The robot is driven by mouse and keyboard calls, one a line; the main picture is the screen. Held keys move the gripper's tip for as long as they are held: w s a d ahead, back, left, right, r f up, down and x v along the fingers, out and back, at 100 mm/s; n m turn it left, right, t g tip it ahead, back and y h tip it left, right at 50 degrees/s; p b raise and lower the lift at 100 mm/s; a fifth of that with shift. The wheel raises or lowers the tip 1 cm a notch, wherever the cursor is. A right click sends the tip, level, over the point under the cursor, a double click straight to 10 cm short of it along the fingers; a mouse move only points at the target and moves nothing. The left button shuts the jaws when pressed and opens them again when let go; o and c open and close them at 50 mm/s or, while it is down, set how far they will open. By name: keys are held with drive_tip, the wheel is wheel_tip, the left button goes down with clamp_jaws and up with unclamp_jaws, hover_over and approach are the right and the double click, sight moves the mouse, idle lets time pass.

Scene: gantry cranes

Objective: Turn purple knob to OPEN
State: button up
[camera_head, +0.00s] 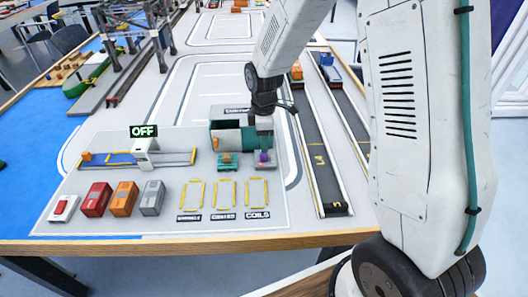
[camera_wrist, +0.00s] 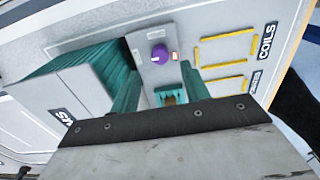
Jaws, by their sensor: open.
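Any lettering there is too small to read. My gripper (camera_head: 264,142) points down just above the knob. In the wrist view, my gripper (camera_wrist: 158,72) has its two teal fingers apart, with the knob lined up between and beyond their tips. It appears not to touch the knob.
A teal box (camera_head: 226,134) and a teal block with an orange top (camera_head: 228,160) stand close left of the knob. An OFF sign (camera_head: 143,131) stands farther left. Several small containers (camera_head: 124,198) line the front left. A dark conveyor track (camera_head: 318,170) lies right.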

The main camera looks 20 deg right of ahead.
sight(264, 157)
wheel_tip(264, 157, down, 6)
drive_tip(key=shift+r, duration=0.1)
drive_tip(key=c, duration=1)
